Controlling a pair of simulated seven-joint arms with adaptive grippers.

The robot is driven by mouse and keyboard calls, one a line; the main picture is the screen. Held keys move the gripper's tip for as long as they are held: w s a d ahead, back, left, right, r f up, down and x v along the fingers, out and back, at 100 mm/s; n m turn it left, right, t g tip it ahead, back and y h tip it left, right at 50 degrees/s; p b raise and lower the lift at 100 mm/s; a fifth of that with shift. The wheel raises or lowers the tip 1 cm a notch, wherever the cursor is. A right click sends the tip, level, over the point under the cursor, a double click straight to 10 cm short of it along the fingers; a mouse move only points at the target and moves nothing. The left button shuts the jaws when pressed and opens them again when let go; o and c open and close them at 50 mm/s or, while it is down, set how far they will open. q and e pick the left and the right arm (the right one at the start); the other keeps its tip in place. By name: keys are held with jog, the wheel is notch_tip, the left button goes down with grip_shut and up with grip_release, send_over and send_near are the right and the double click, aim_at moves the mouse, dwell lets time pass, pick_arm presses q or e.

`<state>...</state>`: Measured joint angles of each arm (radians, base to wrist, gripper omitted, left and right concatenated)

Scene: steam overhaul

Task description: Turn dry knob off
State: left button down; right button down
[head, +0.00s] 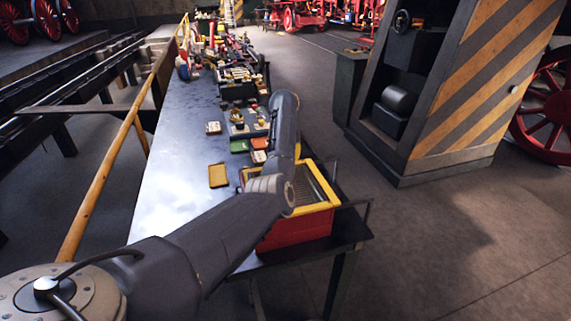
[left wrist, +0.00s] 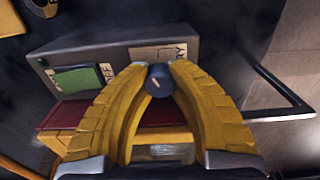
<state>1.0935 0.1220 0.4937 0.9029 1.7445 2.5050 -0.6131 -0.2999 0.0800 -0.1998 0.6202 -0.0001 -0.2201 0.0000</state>
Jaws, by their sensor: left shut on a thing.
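In the left wrist view, a dark round knob (left wrist: 158,83) with a pale pointer mark is on a grey panel (left wrist: 205,47). A tan label (left wrist: 178,54), partly hidden and ending in "RY", is just behind the knob. A green rectangle (left wrist: 78,79) is left on the panel, beside a small label. My left gripper (left wrist: 154,72) has its yellow fingers on both sides of the knob, shut on it. The pointer slants slightly. In the head view my left arm reaches over the bench, and its gripper and the knob cannot be made out. My right gripper is not in view.
A red bin with a yellow rim (head: 315,208) stands at the near bench end under my arm. A yellow tray (head: 218,175) lies on the steel bench (head: 175,150), with tools crowded farther back. A striped cabinet (head: 490,90) stands right. The bench's left side is clear.

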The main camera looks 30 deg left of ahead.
pick_arm(q)
jog(key=shift+n, duration=1.2)
jog(key=c, duration=1.3)
grip_release()
notch_tip(320, 180, up, 12)
